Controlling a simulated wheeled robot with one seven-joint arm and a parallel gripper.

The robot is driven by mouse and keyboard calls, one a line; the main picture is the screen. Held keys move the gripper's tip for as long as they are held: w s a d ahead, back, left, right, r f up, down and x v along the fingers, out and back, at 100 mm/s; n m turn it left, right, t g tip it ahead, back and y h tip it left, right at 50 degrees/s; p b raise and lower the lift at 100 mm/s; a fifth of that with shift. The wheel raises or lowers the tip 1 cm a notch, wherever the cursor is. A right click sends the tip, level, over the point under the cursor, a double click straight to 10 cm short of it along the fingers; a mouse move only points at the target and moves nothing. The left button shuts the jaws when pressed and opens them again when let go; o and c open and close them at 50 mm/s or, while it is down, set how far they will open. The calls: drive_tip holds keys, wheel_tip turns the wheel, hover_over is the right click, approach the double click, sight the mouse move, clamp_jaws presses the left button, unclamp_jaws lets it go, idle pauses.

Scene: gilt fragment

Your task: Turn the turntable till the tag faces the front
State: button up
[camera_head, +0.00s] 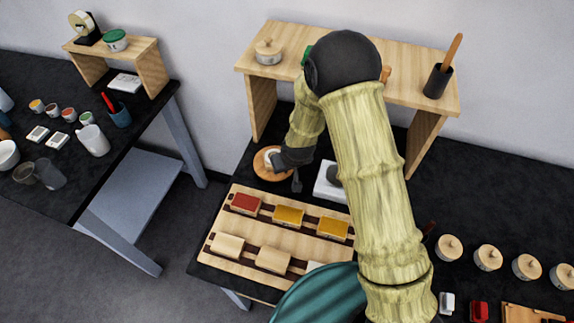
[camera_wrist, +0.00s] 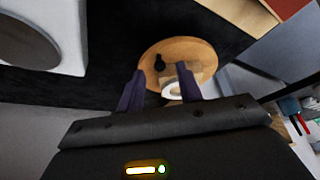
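The turntable is a round wooden disc (camera_head: 262,171) on the black table, under the shelf's left part. It also shows in the wrist view (camera_wrist: 203,55). A small white round piece (camera_wrist: 171,91) lies near its edge there, and a small dark peg (camera_wrist: 159,62) stands on the disc. My gripper (camera_head: 275,160) is at the disc's right side in the head view. In the wrist view its two dark fingers (camera_wrist: 160,80) are apart over the disc's near edge; the white piece shows between them, closer to the right finger. Contact is unclear. I cannot make out a tag.
A white block-like device (camera_head: 326,190) stands just right of the disc. A wooden tray (camera_head: 270,240) with coloured blocks lies in front. The wooden shelf (camera_head: 400,85) stands behind and above; its leg (camera_head: 263,105) is close behind the disc.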

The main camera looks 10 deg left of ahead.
drive_tip(key=shift+w+a+f, duration=0.1)
drive_tip(key=shift+w+f, duration=0.1)
drive_tip(key=shift+f, duration=0.4)
clamp_jaws()
